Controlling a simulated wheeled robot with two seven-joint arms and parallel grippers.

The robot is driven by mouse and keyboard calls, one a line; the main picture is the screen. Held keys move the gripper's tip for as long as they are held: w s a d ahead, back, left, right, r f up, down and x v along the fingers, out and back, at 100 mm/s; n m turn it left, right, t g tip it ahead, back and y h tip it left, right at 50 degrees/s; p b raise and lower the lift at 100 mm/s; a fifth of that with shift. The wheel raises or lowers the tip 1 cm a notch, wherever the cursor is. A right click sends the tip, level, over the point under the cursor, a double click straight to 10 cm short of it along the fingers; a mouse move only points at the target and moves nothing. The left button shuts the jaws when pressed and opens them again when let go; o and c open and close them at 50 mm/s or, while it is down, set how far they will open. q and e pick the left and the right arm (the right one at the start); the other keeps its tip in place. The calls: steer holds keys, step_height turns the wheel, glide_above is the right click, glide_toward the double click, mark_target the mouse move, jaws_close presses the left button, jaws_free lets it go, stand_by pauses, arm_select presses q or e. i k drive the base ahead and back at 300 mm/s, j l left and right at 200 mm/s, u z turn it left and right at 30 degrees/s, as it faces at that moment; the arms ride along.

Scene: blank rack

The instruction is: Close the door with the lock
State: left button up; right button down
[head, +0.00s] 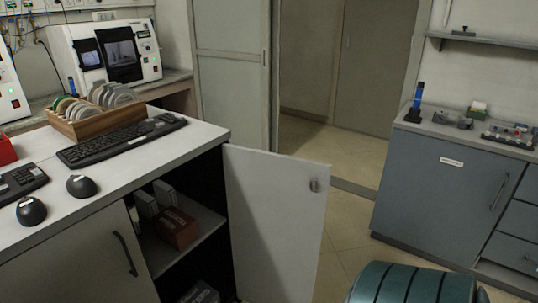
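A white cabinet door (268,225) stands wide open in the head view, swung out to the right of its cabinet. A small round metal lock (314,185) sits near the door's upper free edge. The open cabinet (212,222) shows dark inner walls, with a brown box (177,229) and white boxes (146,204) on a shelf. A second door (85,262) with a dark handle, left of the opening, is shut. Neither of my grippers is in view.
The white worktop (190,142) above the cabinet holds keyboards (120,142), mice (82,186) and a wooden rack of discs (97,122). A green ribbed chair seat (412,284) stands at the bottom right. Grey-blue cabinets (440,190) line the right. Tiled floor (345,222) lies clear between.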

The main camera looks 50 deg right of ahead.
mark_target(277, 223)
steer(key=l+u, duration=0.1)
steer(key=l, duration=0.3)
steer(key=k+l+u, duration=0.1)
steer(key=l, duration=0.35)
steer(key=k+l+u, duration=0.1)
steer(key=l, duration=0.3)
steer(key=k+l, duration=0.15)
steer(key=l, duration=0.25)
steer(key=k+l+u, duration=0.15)
steer(key=l, duration=0.25)
steer(key=k+l+u, duration=0.1)
steer(key=l, duration=0.3)
steer(key=k+l+u, duration=0.1)
steer(key=l, duration=0.3)
steer(key=k+l+u, duration=0.1)
steer(key=l, duration=0.3)
steer(key=k+l, duration=0.1)
steer(key=l, duration=0.3)
steer(key=k+l+u, duration=0.15)
steer(key=l, duration=0.8)
steer(key=i+l+u, duration=0.15)
steer(key=l, duration=0.45)
